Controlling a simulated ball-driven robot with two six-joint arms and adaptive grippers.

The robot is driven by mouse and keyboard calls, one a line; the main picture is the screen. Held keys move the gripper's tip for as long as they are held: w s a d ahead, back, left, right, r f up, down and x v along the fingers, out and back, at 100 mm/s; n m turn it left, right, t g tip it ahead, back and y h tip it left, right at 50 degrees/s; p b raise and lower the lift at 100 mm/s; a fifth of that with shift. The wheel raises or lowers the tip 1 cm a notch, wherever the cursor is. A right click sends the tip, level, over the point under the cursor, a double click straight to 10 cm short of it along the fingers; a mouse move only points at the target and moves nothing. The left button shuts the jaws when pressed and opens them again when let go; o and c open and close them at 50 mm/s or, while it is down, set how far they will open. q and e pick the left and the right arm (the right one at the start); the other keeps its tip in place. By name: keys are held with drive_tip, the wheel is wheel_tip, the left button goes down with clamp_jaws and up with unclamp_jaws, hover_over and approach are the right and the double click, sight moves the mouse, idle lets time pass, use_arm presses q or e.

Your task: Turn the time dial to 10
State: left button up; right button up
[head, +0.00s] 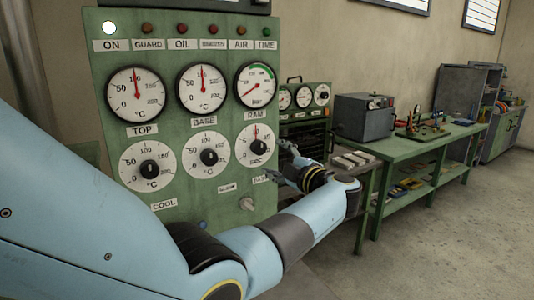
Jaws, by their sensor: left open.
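The time dial (257,146) is the right-hand one of the three lower dials on the green control panel (225,204). It has a white round face with numbers, a small "sec" mark and a black knob in the middle. Its pointer stands roughly upward; the exact number is too small to read. My left gripper (279,164) is open and empty, at the panel's right edge, a little right of and below the time dial. It appears apart from the knob, though the depth is hard to judge. My right gripper is not in view.
Two similar knob dials (149,168) and (209,157) sit left of the time dial, with gauges (203,90) above. A small grey knob (247,203) is below. A green workbench (420,143) with a grey box (364,118) stands to the right. The floor at right is clear.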

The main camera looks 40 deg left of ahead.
use_arm(q)
drive_tip(key=shift+v, duration=2)
